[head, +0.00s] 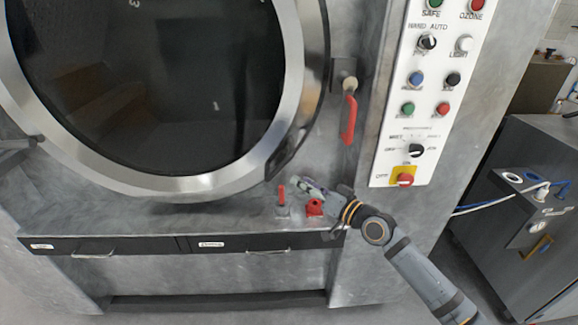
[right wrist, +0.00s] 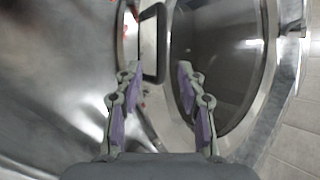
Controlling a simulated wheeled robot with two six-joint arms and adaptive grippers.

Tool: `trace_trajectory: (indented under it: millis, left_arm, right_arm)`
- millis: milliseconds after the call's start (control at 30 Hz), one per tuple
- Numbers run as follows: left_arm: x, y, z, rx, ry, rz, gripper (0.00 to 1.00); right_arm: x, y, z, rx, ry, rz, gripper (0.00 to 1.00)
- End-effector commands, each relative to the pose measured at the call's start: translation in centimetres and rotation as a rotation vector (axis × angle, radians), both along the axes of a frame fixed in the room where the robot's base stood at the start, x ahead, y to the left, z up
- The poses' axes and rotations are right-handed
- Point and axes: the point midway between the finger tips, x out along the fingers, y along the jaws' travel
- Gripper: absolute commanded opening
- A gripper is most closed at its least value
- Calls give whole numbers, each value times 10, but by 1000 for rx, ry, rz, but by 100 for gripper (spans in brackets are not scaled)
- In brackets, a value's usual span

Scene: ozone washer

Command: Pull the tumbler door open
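The round tumbler door (head: 150,75) fills the upper left of the head view, with dark glass in a broad metal ring, and looks closed. A black handle (head: 292,148) runs along the ring's lower right edge. In the right wrist view the door (right wrist: 215,60) is at the right, and a black handle loop (right wrist: 161,45) stands beyond the fingertips. My right gripper (head: 300,188) is below and slightly right of the handle's lower end. In the right wrist view my right gripper (right wrist: 158,75) is open, with nothing between its fingers. My left gripper is not in view.
A red lever (head: 348,120) hangs right of the door. A small red-handled valve (head: 282,195) and a red knob (head: 314,207) are close to my right gripper. A white control panel (head: 440,75) is further right. A grey cabinet (head: 530,215) stands at far right.

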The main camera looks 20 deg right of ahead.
Motion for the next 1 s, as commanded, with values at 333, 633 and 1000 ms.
trace_trajectory:
  millis: [333, 633, 1000]
  left_arm:
    - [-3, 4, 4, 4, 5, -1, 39]
    - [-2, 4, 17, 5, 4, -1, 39]
    - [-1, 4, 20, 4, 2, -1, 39]
  right_arm:
    - [23, 10, 4, 12, -5, -3, 39]
    - [77, 36, 4, 9, -2, 0, 39]
    - [95, 44, 1, 2, -2, 0, 39]
